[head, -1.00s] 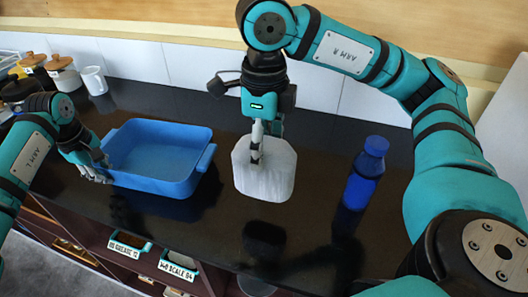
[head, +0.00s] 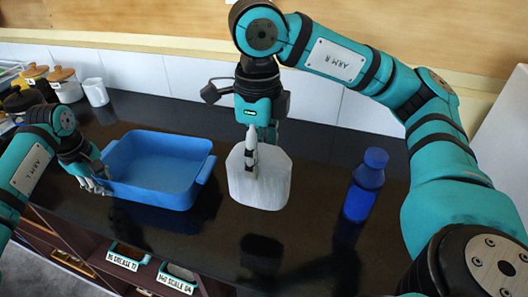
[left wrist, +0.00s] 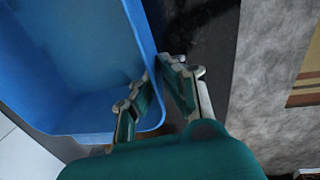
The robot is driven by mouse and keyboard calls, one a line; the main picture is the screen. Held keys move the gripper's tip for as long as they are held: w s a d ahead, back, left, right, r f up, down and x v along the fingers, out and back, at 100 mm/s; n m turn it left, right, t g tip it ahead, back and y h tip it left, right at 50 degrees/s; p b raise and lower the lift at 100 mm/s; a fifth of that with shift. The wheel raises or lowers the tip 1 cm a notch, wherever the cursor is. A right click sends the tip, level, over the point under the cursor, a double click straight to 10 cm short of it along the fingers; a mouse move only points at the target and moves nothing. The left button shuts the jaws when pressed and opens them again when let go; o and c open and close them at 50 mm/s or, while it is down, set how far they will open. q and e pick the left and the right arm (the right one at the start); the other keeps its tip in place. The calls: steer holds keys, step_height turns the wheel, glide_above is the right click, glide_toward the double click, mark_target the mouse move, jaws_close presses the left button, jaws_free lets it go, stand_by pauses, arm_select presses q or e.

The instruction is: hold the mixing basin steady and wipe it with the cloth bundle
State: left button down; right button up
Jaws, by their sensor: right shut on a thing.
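The blue mixing basin (head: 150,190) stands on the dark counter at left of centre in the head view. My left gripper (head: 101,178) is at its left end. In the left wrist view, the fingers of my left gripper (left wrist: 153,82) are apart, one on each side of the basin's wall (left wrist: 75,75); firm contact cannot be made out. My right gripper (head: 251,158) points down and is shut on the white cloth bundle (head: 270,190), right of the basin. The bundle hangs above the counter, with its reflection below it.
A blue bottle (head: 364,187) stands right of the bundle. A white mug (head: 95,92) and lidded jars (head: 65,85) stand at the back left. Labelled drawers (head: 128,257) lie below the counter's front edge. Clear counter lies between basin and bundle.

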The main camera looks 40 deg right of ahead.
steer(key=w+a+n, duration=0.2)
steer(key=w+a, duration=0.4)
steer(key=w, duration=0.4)
steer(key=w+a+n, duration=0.2)
steer(key=w+a, duration=0.4)
steer(key=w, duration=0.4)
steer(key=w+f+m, duration=0.4)
steer(key=f, duration=0.5)
steer(key=shift+w+d, duration=0.25)
steer(key=shift+w+d+f, duration=0.35)
steer(key=shift+w+d, duration=0.4)
steer(key=shift+c, duration=0.4)
steer(key=shift+w+d, duration=0.45)
steer(key=shift+d, duration=0.1)
steer(key=shift+s+a, duration=1.2)
steer(key=shift+a, duration=0.2)
steer(key=shift+r, duration=4.1)
